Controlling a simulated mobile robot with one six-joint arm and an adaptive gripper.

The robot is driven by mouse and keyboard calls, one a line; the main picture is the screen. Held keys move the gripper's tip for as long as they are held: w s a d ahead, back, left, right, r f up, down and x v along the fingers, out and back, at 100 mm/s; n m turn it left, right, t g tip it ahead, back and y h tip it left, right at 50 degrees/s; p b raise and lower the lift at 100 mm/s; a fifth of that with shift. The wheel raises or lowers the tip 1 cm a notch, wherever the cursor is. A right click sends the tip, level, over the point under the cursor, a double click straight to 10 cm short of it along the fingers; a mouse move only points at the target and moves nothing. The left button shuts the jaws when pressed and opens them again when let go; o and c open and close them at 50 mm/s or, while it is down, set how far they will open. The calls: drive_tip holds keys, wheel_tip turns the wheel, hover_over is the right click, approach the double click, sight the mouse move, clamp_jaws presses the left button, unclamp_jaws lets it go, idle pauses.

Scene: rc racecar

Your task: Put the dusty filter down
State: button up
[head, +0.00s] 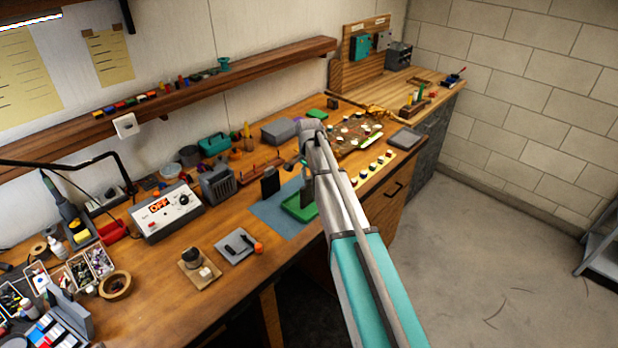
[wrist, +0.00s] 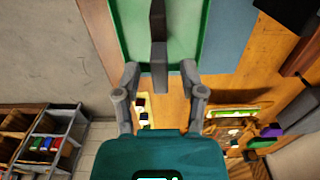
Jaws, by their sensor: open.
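A narrow dark grey piece, which looks like the dusty filter (wrist: 158,40), stands over the green tray in the wrist view, seen nearly edge-on. The green tray (head: 301,207) lies on a blue mat (head: 264,211) near the bench's front edge; it also shows in the wrist view (wrist: 130,22). My gripper (wrist: 160,75) is open. Its two fingers are to either side of the grey piece's near end, with visible gaps. In the head view my gripper (head: 307,180) is over the tray and hides part of it. Contact between filter and tray cannot be told.
A black upright block (head: 270,182) stands on the mat, left of the tray. A small grey tray (head: 237,246) with dark items lies to the left. A yellow strip with knobs (head: 372,168) and a circuit board (head: 357,133) lie to the right. The wooden bench is crowded behind.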

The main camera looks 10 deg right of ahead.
wheel_tip(320, 180, up, 12)
drive_tip(key=p, duration=1.1)
drive_tip(key=shift+p, duration=0.35)
idle(0.4)
drive_tip(key=s+n, duration=1)
drive_tip(key=s, duration=1.9)
drive_tip(key=shift+s+n, duration=0.15)
drive_tip(key=shift+n, duration=0.25)
wheel_tip(320, 180, down, 12)
drive_tip(key=b, duration=1.2)
